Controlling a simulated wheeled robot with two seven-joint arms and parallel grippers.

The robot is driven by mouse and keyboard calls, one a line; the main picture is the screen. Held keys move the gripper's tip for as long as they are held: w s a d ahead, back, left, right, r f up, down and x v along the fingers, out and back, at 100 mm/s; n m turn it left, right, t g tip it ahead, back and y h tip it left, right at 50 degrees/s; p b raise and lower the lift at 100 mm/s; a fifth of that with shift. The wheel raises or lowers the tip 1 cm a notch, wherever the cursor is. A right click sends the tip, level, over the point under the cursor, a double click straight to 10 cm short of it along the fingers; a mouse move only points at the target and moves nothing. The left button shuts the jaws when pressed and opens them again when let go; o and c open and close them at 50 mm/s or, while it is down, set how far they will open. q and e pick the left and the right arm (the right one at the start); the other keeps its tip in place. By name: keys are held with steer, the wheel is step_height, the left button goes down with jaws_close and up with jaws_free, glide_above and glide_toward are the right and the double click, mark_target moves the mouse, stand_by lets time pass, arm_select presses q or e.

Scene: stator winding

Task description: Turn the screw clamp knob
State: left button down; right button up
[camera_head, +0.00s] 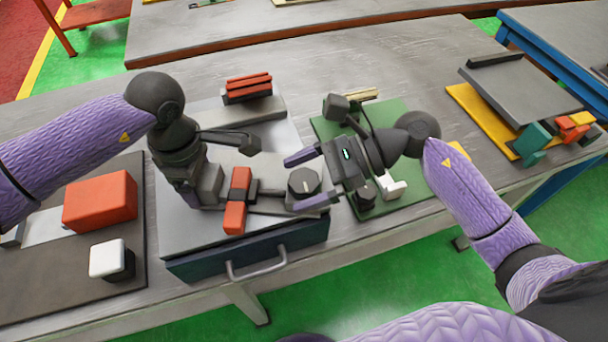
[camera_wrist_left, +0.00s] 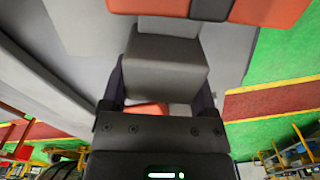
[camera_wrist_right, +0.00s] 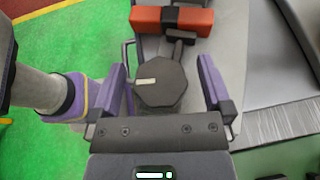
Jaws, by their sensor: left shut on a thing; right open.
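The screw clamp knob (camera_head: 304,182) is dark and many-sided, with a pale mark on top. It also shows in the right wrist view (camera_wrist_right: 162,84). My right gripper (camera_head: 308,180) is open, with one purple finger on each side of the knob; gaps show between the fingers and the knob. The knob is at the right end of the grey clamp, which has a red bar with a black middle (camera_head: 236,212). My left gripper (camera_head: 203,187) is shut on the clamp's grey block (camera_wrist_left: 165,66), at the left end. Its fingertips are mostly hidden in the head view.
The clamp sits on a grey plate above a dark drawer box with a handle (camera_head: 257,268). A red box (camera_head: 100,201) and a white-topped block (camera_head: 107,259) stand left. A green mat (camera_head: 405,118) lies right, and a yellow board (camera_head: 478,112) with a grey plate lies farther right.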

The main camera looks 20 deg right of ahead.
steer(key=shift+c, duration=0.3)
steer(key=c, duration=1.2)
steer(key=m+t, duration=0.2)
steer(key=shift+t+h, duration=0.3)
steer(key=shift+m+t+h, duration=0.5)
steer(key=shift+m+t, duration=0.5)
steer(key=shift+m, duration=0.1)
steer(key=o, duration=1.3)
steer(key=shift+c, duration=0.2)
